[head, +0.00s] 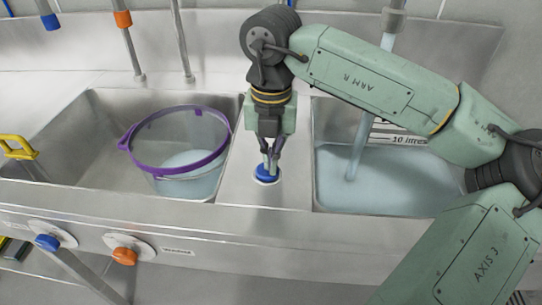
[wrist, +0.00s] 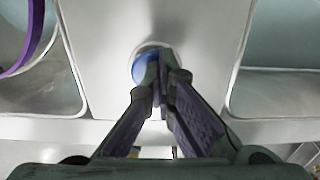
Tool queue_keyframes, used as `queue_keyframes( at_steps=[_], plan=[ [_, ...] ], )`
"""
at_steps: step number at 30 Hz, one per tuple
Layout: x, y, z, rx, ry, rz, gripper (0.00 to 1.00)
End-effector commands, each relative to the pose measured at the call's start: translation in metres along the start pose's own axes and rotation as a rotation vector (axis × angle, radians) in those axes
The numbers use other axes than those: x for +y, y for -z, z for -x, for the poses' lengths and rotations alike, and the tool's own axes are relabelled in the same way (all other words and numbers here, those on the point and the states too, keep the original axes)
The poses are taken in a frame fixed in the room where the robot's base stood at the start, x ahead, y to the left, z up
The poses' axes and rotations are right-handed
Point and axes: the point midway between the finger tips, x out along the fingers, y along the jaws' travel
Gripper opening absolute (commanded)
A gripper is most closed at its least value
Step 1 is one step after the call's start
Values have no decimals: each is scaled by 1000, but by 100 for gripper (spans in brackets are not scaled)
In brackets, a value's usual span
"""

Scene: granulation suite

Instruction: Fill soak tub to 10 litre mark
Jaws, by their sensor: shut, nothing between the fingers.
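The right basin (head: 318,200) holds pale blue water (head: 400,180), and a stream of water (head: 360,135) falls into it. A scale marked "10 litres" (head: 408,140) shows on its back wall; the water's far edge appears close below that lettering, and my arm hides part of the scale. A blue round button (head: 267,174) sits on the ledge between the basins; it also shows in the wrist view (wrist: 145,68). My gripper (head: 270,166) is shut and empty, pointing down with its fingertips at the button. I cannot tell whether they press it.
A clear bucket with a purple rim (head: 135,152), holding some water, stands in the left basin (head: 95,125). A yellow handle (head: 18,147) is at the far left. Blue (head: 47,243) and orange (head: 124,256) knobs are on the front panel. Pipes rise behind.

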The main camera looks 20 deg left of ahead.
Motion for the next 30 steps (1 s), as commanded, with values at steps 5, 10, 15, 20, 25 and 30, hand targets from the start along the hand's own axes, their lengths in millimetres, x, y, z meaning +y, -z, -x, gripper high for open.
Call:
queue_keyframes(
  at_steps=[5,10,15,20,25,30],
  plan=[
    [2,5,-11,21,3,10,0],
    [2,4,-5,19,2,10,0],
    [1,-1,26,8,0,8,0],
    [0,-6,58,-5,-1,5,0],
    [1,-6,99,-6,-1,4,0],
    [1,-7,128,-5,-1,5,0]
  ],
)
